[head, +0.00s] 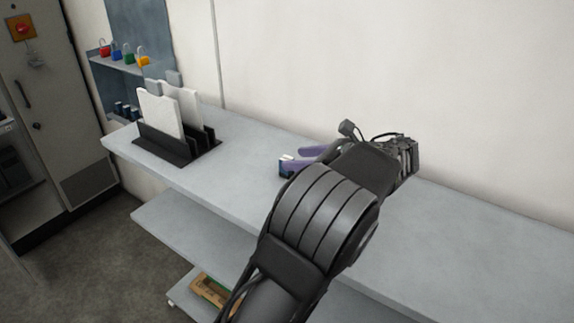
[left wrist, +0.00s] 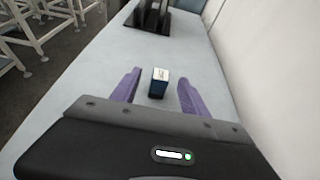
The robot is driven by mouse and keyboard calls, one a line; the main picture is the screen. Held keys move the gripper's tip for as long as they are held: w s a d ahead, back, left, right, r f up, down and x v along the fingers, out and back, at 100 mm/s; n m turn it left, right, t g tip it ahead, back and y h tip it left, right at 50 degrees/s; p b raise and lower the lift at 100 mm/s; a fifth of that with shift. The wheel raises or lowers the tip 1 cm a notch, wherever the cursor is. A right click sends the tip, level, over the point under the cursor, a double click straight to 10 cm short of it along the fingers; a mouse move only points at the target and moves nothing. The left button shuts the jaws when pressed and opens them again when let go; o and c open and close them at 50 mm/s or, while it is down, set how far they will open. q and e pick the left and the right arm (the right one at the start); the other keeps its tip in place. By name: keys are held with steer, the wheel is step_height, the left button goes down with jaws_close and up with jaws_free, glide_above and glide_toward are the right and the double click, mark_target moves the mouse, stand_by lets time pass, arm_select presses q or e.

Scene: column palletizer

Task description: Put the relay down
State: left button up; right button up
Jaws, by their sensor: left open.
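The relay is a small dark blue block with a white top. In the left wrist view the relay (left wrist: 158,83) stands on the grey bench top between the two purple fingers of my left gripper (left wrist: 157,92), with a gap on each side. In the head view the relay (head: 285,167) shows at the fingertips of my left gripper (head: 295,164), partly hidden by a finger. The gripper is open. My right gripper is not in either view.
The grey bench (head: 235,165) runs along the white wall. A black rack (head: 165,146) holding white panels stands at its left end. A lower shelf (head: 190,228) is below. Coloured padlocks (head: 129,54) sit on a wall shelf. Bench space between rack and gripper is clear.

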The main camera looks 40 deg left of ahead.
mark_target(278, 171)
arm_select(q)
steer(key=shift+x, duration=1.45)
steer(key=x, duration=0.2)
steer(key=p+x, duration=0.1)
steer(key=x, duration=0.2)
steer(key=shift+w+f, duration=0.1)
steer(key=shift+f, duration=0.25)
steer(key=shift+d, duration=0.1)
steer(key=shift+c, duration=0.3)
jaws_close()
